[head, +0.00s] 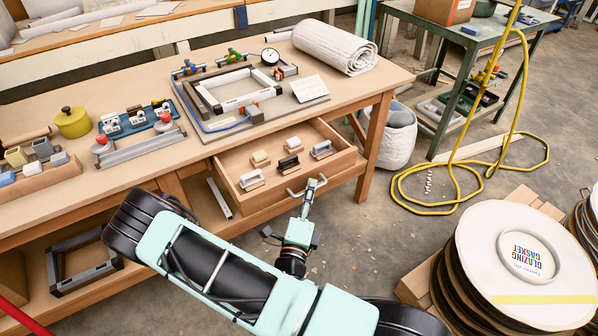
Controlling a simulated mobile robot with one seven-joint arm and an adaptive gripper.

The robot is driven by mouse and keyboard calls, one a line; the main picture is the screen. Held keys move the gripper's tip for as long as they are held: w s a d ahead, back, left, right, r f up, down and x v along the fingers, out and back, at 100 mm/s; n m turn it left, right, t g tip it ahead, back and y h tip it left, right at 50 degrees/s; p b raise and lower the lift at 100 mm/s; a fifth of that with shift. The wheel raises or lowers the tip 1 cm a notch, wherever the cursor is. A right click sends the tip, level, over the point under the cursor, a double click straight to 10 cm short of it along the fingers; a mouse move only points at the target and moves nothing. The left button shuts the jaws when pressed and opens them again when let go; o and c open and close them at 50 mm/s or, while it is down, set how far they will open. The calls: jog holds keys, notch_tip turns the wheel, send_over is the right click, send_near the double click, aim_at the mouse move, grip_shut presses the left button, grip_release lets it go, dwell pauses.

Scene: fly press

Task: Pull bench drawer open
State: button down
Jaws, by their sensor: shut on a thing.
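The bench drawer (327,171) is a light wooden drawer under the right part of the wooden bench. It stands partly pulled out, with its inside showing. Several small blocks, white, black and cream, sit in it on wooden bases. A pale curved handle (294,193) is on its front face. My gripper (312,186) is at the drawer's front, shut on the handle. My arm reaches up to it from below and hides part of the space in front of the bench.
The bench top (385,78) carries a frame fixture, a rolled white cloth (335,46) and clamps. A white bin (397,135) stands right of the bench leg. A yellow hose (446,207) lies coiled on the floor. Stacked gasket reels (510,250) stand at the lower right.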

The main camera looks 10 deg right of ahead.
jog(key=shift+s+d, duration=0.2)
jog(key=shift+s, duration=0.5)
jog(key=shift+s+d, duration=0.25)
jog(key=shift+s, duration=0.4)
jog(key=shift+s+d, duration=0.2)
jog(key=shift+s, duration=0.5)
jog(key=c, duration=2.1)
grip_release()
jog(key=v, duration=0.7)
jog(key=shift+s, duration=0.25)
